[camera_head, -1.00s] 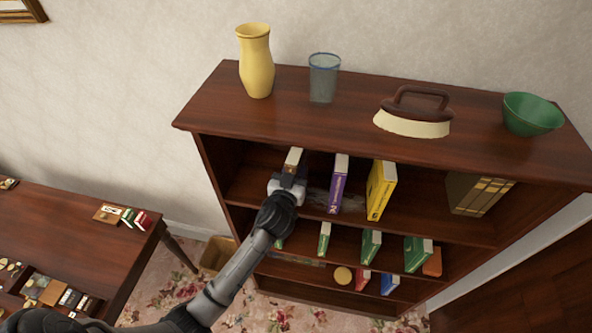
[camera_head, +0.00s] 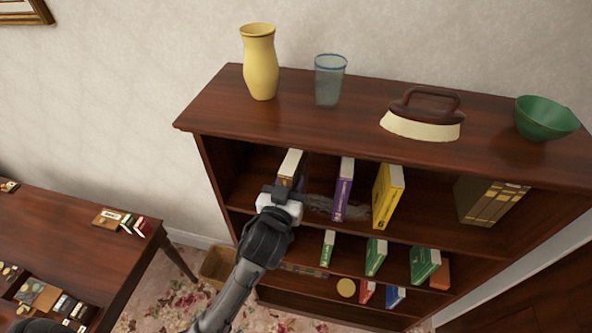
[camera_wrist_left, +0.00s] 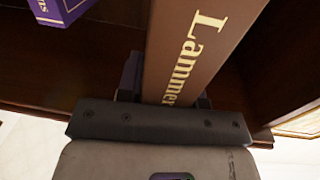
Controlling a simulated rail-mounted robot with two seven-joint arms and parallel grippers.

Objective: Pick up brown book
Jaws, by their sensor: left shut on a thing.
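The brown book (camera_head: 291,167) stands upright near the left end of the bookcase's upper shelf. Its pale top edge shows in the head view. In the left wrist view the brown book (camera_wrist_left: 193,45) fills the middle, its spine lettered in gold. My left gripper (camera_head: 284,192) reaches in from the front. In the left wrist view the left gripper (camera_wrist_left: 160,98) has its fingers on both sides of the spine and is shut on the book. The finger ends are mostly hidden. My right gripper is not in view.
A purple book (camera_head: 343,190) and a yellow book (camera_head: 387,196) stand to the right on the same shelf. Thick brown volumes (camera_head: 489,202) are further right. Green books (camera_head: 375,256) stand on the shelf below. A vase (camera_head: 260,65) is on top. A table (camera_head: 70,232) is at left.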

